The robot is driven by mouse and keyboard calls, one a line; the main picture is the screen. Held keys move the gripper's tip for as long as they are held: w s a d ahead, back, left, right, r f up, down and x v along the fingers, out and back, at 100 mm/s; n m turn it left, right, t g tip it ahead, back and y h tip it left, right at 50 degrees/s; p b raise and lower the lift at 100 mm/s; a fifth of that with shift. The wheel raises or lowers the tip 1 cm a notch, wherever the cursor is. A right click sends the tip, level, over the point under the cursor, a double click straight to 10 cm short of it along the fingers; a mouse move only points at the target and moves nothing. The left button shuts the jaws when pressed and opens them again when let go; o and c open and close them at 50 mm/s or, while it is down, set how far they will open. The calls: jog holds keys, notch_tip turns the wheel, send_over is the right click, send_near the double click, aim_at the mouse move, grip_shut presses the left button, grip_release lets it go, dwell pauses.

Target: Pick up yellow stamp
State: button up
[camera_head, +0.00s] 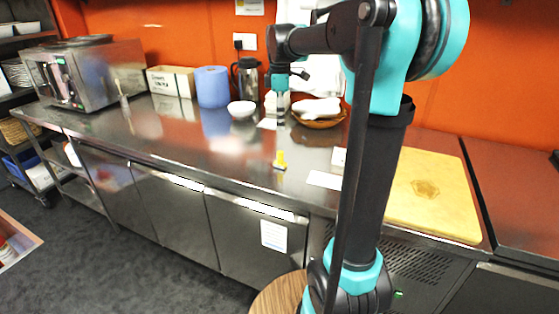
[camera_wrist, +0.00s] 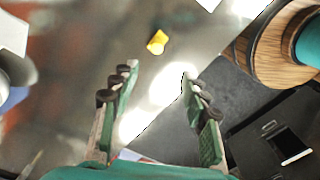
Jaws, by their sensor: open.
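The yellow stamp (camera_head: 280,160) stands on the steel counter near its front edge, left of my arm. In the wrist view the stamp (camera_wrist: 157,42) is a small yellow object beyond the fingertips, slightly left of the middle between them. My gripper (camera_wrist: 157,78) is open and empty, with its two green-padded fingers spread apart. In the head view my gripper (camera_head: 281,108) hangs over the back part of the counter, behind and above the stamp, and does not touch it.
A white bowl (camera_head: 241,109), a blue roll (camera_head: 212,87), a steel jug (camera_head: 246,78) and a brown bowl (camera_head: 318,121) stand at the back. A yellow cutting board (camera_head: 432,194) lies right. A white card (camera_head: 324,180) lies near the stamp. The counter left of the stamp is clear.

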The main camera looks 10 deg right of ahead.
aim_at(280, 152)
notch_tip(280, 152, down, 10)
jog(key=shift+r, duration=0.2)
jog(key=shift+w+d+f, duration=0.1)
jog(key=shift+w+f, duration=0.05)
jog(key=shift+f, duration=1.2)
jog(key=shift+w+f, duration=0.15)
jog(key=shift+f, duration=1.15)
grip_shut()
